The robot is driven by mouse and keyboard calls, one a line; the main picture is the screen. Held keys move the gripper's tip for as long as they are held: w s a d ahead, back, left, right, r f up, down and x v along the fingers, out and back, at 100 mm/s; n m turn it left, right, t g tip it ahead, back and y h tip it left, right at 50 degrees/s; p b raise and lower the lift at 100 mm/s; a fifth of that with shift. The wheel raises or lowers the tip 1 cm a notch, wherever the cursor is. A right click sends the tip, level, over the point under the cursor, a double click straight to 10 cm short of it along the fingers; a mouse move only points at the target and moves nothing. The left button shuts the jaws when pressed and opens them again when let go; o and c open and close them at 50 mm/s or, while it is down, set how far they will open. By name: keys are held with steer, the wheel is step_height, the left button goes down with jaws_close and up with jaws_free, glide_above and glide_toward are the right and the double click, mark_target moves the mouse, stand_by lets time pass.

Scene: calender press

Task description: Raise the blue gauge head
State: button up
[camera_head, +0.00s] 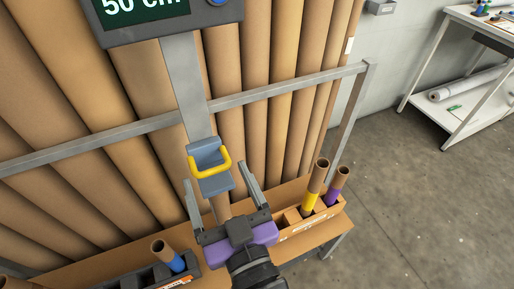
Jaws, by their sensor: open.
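The gauge head (209,184) is a blue-grey block with a yellow handle (222,164) on its front. It sits low on an upright grey post (183,75). A display box (150,22) at the top of the post reads "50 cm". My gripper (215,174), with a purple body, comes up from the bottom of the picture. Its two grey fingers are wide apart and empty. In the picture they lie left and right of the gauge head's lower part, below the handle. I cannot tell how far in front of it they are.
Several tall brown rolls (285,70) stand behind a grey rail (290,87). A white bench (440,104) stands far right. The floor (420,210) between is clear.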

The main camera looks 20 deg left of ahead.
mark_target(213, 168)
steer(key=shift+w+d+f+g, duration=0.1)
steer(key=shift+d+f+g, duration=0.15)
steer(key=shift+f, duration=0.6)
steer(key=shift+a, duration=0.2)
steer(key=x, duration=0.2)
steer(key=p+x, duration=0.1)
steer(key=x, duration=0.4)
steer(key=shift+w+a+f+p, duration=0.2)
steer(key=shift+f+p, duration=0.05)
steer(key=shift+p, duration=0.05)
